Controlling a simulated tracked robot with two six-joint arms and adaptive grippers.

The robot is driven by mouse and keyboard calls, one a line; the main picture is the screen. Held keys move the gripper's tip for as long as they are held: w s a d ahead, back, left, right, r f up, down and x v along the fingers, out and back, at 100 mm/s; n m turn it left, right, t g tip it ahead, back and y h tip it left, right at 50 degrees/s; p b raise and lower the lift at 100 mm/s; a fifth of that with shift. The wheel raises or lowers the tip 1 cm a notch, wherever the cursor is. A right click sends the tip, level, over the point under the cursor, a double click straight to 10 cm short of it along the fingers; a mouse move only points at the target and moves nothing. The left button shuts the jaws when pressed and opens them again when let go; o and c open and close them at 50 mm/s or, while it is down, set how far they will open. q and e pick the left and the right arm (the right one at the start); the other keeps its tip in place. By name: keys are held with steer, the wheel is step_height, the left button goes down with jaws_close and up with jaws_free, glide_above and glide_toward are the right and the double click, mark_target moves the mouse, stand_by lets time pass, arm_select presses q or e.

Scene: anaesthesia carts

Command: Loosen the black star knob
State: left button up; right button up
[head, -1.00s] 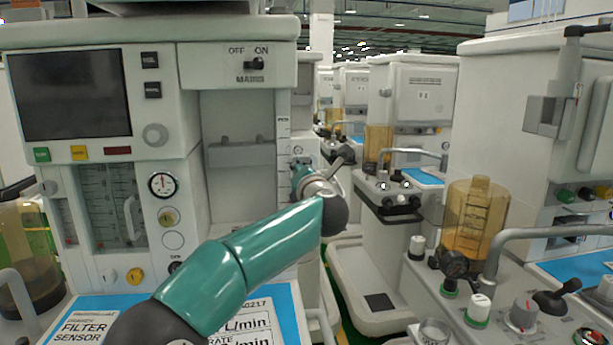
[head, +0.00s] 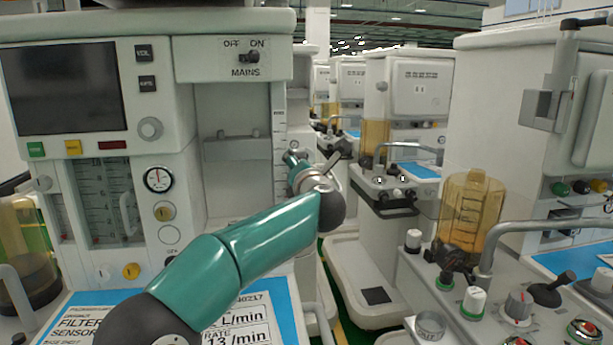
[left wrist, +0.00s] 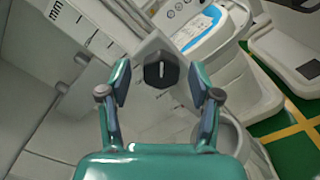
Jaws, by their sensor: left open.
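The black star knob (left wrist: 161,70) shows in the left wrist view as a dark, many-sided knob with a pale line on its face. It sits on the edge of a pale grey machine part. My left gripper (left wrist: 159,80) is open, with one teal finger on each side of the knob in that view. I cannot tell whether the fingers are level with the knob or short of it; no contact shows. In the head view my teal left arm reaches to the near machine's right edge, where its gripper (head: 294,160) is mostly hidden behind the wrist. I cannot make out the knob there.
The near anaesthesia machine (head: 236,20) stands at left with a dark screen (head: 66,88) and gauges. At right another machine carries an amber canister (head: 470,215), knobs and a curved rail (head: 545,232). A narrow aisle with further machines lies between them.

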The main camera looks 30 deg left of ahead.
arm_select(q)
steer(key=v, duration=1.1)
steer(key=shift+s+d, duration=0.15)
